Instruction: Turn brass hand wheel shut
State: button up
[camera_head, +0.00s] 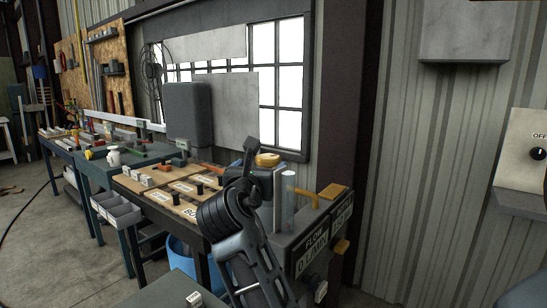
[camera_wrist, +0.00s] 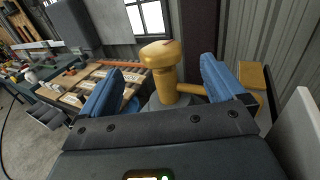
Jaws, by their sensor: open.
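The brass hand wheel (camera_wrist: 160,54) is a rounded yellow knob on a thick brass stem (camera_wrist: 165,88) in the wrist view. In the head view the wheel (camera_head: 267,159) shows just beyond my gripper, above the grey flow unit (camera_head: 309,245) at the bench's right end. My gripper (camera_wrist: 158,80) is open, with one blue finger on each side of the wheel and stem in the picture. Gaps show between fingers and brass, and nothing is held. In the head view my arm hides part of the unit and the fingers are hard to make out.
A clear tube (camera_head: 288,201) and a brass pipe (camera_head: 306,195) stand right of the wheel. Wooden boards with small parts (camera_head: 172,186) lie on the benches to the left. A window (camera_head: 282,85) is behind. A grey box with an OFF dial (camera_head: 525,150) is at right.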

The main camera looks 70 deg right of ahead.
aim_at(268, 156)
jog(key=p+x, duration=0.1)
jog(key=x, duration=0.7)
jog(key=shift+s, duration=0.1)
jog(key=c, duration=1)
